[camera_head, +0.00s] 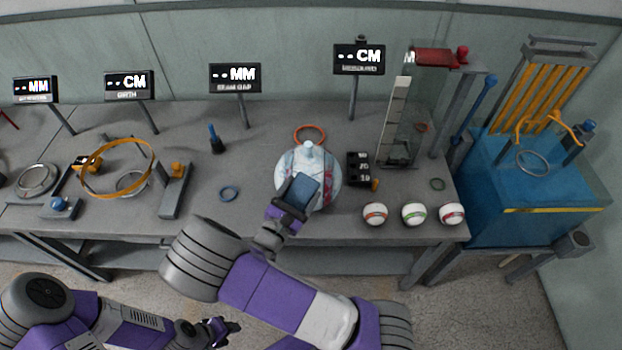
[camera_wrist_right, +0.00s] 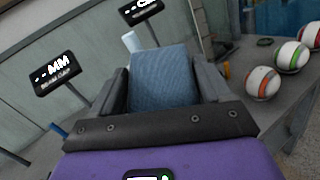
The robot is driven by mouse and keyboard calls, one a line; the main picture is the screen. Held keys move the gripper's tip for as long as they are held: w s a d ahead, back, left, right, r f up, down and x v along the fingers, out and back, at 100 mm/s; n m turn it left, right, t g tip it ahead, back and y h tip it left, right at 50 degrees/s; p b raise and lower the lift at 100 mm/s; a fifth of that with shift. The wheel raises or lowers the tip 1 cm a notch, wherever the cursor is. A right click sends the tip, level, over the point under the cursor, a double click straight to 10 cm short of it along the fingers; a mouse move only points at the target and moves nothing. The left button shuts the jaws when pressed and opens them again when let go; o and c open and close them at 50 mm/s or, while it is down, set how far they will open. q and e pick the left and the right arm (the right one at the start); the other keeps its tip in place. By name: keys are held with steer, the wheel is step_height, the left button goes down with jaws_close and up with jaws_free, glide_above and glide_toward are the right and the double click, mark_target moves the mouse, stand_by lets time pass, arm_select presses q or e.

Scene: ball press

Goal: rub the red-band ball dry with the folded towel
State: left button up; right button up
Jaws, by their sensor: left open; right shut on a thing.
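My right gripper (camera_head: 291,205) is shut on the folded blue towel (camera_head: 304,187), which also fills the middle of the right wrist view (camera_wrist_right: 163,78). My left gripper (camera_head: 228,328) is open and empty, low in front of the table.
A black numbered block (camera_head: 357,169) stands between the vessel and a tall clear press column (camera_head: 398,125). A blue tank (camera_head: 510,195) is at the right.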

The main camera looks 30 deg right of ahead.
mark_target(307, 185)
steer(key=r+h, duration=0.1)
steer(key=s+d+r+m+h, duration=0.1)
steer(key=shift+d+r+t, duration=0.2)
steer(key=shift+r+t, duration=0.2)
steer(key=shift+d+r+m, duration=0.1)
steer(key=shift+r+m, duration=0.05)
steer(key=shift+m, duration=0.15)
steer(key=f+b, duration=0.1)
steer(key=w+d+f+b, duration=0.1)
steer(key=w+f+b, duration=0.1)
steer(key=shift+w+d+f, duration=0.2)
steer(key=shift+w+d, duration=0.05)
steer(key=shift+w+d+f+b, duration=0.25)
steer(key=shift+w+f+b, duration=0.2)
steer(key=shift+b, duration=0.15)
steer(key=shift+w+d+f, duration=0.25)
steer(key=shift+w+f, duration=0.1)
steer(key=shift+f, duration=0.05)
steer(key=shift+s+d, duration=0.1)
